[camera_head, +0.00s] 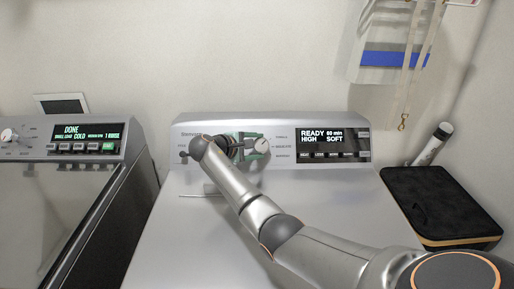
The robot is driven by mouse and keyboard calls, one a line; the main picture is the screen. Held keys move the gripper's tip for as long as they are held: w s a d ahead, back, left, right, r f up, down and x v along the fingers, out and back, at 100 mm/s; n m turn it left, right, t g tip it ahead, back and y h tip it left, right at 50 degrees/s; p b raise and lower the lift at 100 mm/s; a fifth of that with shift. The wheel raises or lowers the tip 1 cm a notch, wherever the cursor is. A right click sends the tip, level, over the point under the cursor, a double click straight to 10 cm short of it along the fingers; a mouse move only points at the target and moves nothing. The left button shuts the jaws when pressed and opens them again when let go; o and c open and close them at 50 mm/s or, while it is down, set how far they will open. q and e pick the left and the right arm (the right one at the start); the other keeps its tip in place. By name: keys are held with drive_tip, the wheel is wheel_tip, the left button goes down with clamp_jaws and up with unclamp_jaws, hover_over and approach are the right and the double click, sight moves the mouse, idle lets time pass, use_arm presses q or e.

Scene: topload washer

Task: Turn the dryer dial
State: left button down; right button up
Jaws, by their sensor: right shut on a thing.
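The dryer (150,240) stands in the middle, with a raised control panel along its back. Its white dial (262,146) sits left of the panel's display (332,144), which reads READY 60 min, HIGH, SOFT. My right arm reaches in from the lower right. My right gripper (254,147), greenish at the fingers, is at the dial and shut on it. The wrist hides part of the panel left of the dial. My left gripper is not in view.
A second machine (50,200) with a display reading DONE and its own white knob (9,135) stands at the left. A black-topped box (440,200) and a white cylinder (432,145) are at the right. Straps (415,60) hang above. The dryer's top is mostly clear.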

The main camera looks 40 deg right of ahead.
drive_tip(key=m+g+y, duration=0.1)
drive_tip(key=m, duration=0.1)
drive_tip(key=m+y, duration=0.2)
drive_tip(key=m, duration=0.1)
drive_tip(key=shift+w+d+r+g+p, duration=0.15)
drive_tip(key=shift+d+r+g+p, duration=0.05)
drive_tip(key=shift+r+g+p, duration=0.2)
drive_tip(key=shift+d+m+y+p, duration=0.15)
drive_tip(key=shift+m+y+p, duration=0.3)
drive_tip(key=shift+m+y, duration=0.8)
drive_tip(key=shift+m, duration=0.35)
drive_tip(key=o, duration=1.4)
drive_tip(key=shift+c, duration=0.2)
drive_tip(key=v, duration=1.2)
drive_tip(key=shift+r+b, duration=0.15)
drive_tip(key=shift+b, duration=0.25)
